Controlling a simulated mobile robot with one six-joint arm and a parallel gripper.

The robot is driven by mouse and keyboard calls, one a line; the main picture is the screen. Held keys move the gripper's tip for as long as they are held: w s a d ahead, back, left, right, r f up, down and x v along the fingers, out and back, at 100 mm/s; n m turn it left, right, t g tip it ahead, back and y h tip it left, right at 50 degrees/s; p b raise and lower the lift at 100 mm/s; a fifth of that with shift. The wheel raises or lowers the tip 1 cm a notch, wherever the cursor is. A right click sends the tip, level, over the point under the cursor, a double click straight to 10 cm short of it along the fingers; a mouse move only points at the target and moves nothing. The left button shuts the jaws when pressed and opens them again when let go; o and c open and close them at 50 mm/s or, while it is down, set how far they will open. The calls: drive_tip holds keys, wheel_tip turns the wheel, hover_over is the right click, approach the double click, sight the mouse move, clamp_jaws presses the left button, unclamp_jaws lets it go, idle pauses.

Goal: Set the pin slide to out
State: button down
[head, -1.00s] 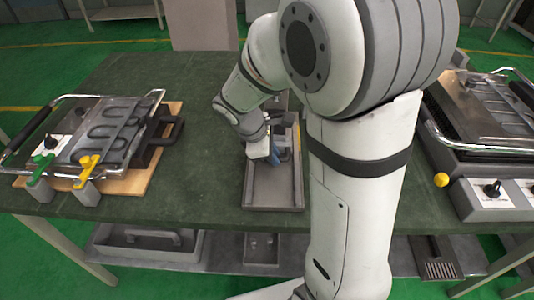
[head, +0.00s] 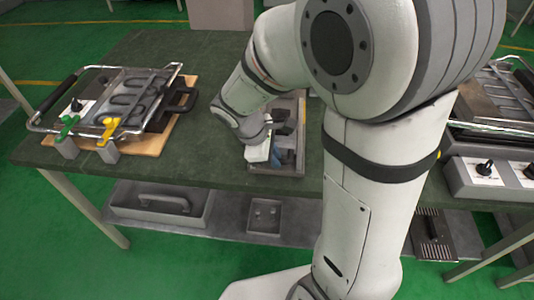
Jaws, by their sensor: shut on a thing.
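My gripper (head: 262,153) is low over the front part of a grey open tray (head: 276,172) on the dark green table. I cannot make out what is held, and the fingertips are mostly hidden by my wrist. I cannot pick out the pin slide for certain. A dark block (head: 285,122) is in the tray behind my gripper.
A heating plate device (head: 125,88) with a green lever (head: 68,125) and a yellow lever (head: 108,130) is on a wooden board at left. Another device with black knobs (head: 485,168) is at right. A lower shelf (head: 225,217) holds trays. Table between is clear.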

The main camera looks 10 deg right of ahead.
drive_tip(key=c, duration=1.4)
unclamp_jaws()
drive_tip(key=shift+s+d+r, duration=0.1)
drive_tip(key=shift+s, duration=0.1)
drive_tip(key=shift+c, duration=0.2)
drive_tip(key=shift+o, duration=0.2)
drive_tip(key=p+v, duration=0.1)
drive_tip(key=v, duration=0.6)
drive_tip(key=shift+a+r, duration=0.2)
drive_tip(key=shift+r, duration=0.15)
drive_tip(key=shift+w, duration=0.1)
drive_tip(key=s+d+r+m+t+y+p, duration=0.2)
drive_tip(key=s+d+r+m+y+p, duration=0.3)
drive_tip(key=m, duration=0.8)
drive_tip(key=s+d+r+p, duration=0.1)
drive_tip(key=s+r, duration=0.2)
drive_tip(key=s, duration=0.2)
drive_tip(key=shift+s+r+m, duration=0.15)
drive_tip(key=shift+r+m, duration=0.25)
